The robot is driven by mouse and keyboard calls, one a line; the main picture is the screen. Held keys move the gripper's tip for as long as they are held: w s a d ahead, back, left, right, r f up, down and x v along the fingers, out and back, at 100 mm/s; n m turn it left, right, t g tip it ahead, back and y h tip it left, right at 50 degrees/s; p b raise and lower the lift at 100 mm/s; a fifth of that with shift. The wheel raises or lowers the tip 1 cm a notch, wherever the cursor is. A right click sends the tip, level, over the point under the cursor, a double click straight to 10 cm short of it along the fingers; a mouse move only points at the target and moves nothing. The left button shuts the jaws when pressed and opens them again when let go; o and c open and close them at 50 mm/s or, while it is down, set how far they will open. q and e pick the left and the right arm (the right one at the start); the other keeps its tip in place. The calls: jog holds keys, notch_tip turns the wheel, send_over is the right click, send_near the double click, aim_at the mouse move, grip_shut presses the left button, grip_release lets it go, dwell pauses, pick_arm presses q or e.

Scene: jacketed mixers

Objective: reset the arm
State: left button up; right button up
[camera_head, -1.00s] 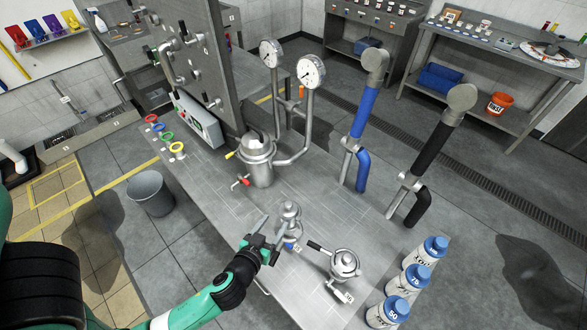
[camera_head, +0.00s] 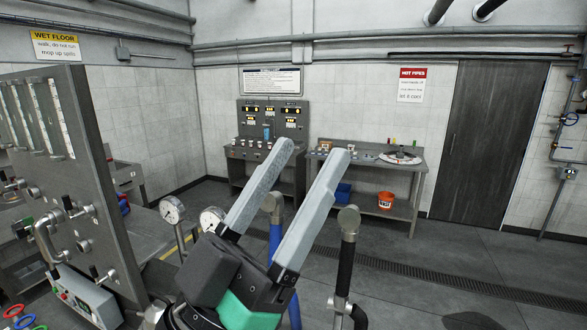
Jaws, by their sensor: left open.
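My left gripper (camera_head: 306,172) is raised close in front of the camera in the head view. Its two long grey fingers point up and to the right, with a clear gap between them. It is open and nothing is between the fingers. Its dark body and green wrist hide part of the bench fittings behind. My right gripper is not in view.
A grey panel with pipes and valves (camera_head: 88,190) stands at the left. Two gauges (camera_head: 172,209) and a black-sleeved pipe (camera_head: 345,264) rise near the gripper. Floor at the right is clear.

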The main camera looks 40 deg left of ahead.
pick_arm(q)
jog(key=shift+s+d+r+m+h, duration=0.2)
jog(key=shift+s+r+h, duration=0.1)
jog(key=shift+r, duration=0.15)
jog(key=shift+s+d+r+m+h, duration=0.2)
jog(key=shift+s+r, duration=0.1)
jog(key=shift+r, duration=0.1)
